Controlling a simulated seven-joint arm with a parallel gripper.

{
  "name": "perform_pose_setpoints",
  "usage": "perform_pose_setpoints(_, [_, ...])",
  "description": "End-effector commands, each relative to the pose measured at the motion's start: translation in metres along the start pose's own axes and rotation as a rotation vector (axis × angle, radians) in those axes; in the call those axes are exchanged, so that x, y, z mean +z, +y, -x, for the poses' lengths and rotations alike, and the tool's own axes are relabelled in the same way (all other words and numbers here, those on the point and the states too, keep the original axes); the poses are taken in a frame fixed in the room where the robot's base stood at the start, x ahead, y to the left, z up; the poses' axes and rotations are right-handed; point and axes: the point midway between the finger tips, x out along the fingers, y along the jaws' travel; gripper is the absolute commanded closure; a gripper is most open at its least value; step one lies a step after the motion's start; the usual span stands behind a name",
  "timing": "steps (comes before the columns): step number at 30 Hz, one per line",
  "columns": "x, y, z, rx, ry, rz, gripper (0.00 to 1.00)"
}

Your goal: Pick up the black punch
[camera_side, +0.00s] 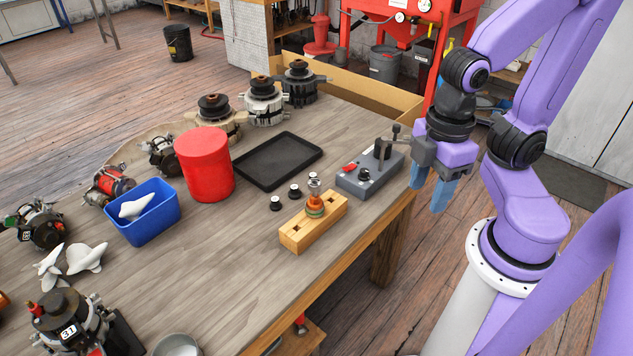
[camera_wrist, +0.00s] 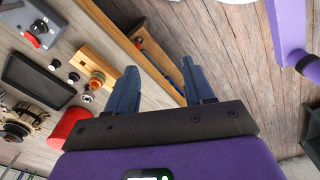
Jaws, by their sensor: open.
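No long black punch can be made out clearly. Small black round-topped pieces (camera_side: 276,203) stand on the table left of the wooden block (camera_side: 297,237), and also show in the wrist view (camera_wrist: 73,77); I cannot tell whether one is the punch. The block holds an upright piece with orange and green rings and a metal top (camera_side: 315,203). My gripper (camera_side: 427,198) is open and empty, fingers pointing down, just off the table's right edge beside the grey fixture.
A grey fixture (camera_side: 381,183) with a red part, a black knob and an upright lever stands at the table's right edge. A black tray (camera_side: 279,160), red canister (camera_side: 205,165) and blue bin (camera_side: 143,223) stand further left. Alternators line the far side.

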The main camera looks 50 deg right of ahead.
Motion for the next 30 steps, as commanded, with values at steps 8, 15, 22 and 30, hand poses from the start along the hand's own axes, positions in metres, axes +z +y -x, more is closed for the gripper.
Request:
perform_pose_setpoints(8, [-0.022, 0.019, 0.001, 0.003, -0.004, -0.208, 0.48])
perform_pose_setpoints(15, [-0.067, 0.074, 0.000, 0.010, -0.009, -0.732, 0.48])
perform_pose_setpoints(22, [-0.097, 0.140, -0.007, 0.017, -0.010, -1.244, 0.48])
perform_pose_setpoints(30, [-0.109, 0.226, -0.022, 0.027, -0.011, -1.847, 0.48])
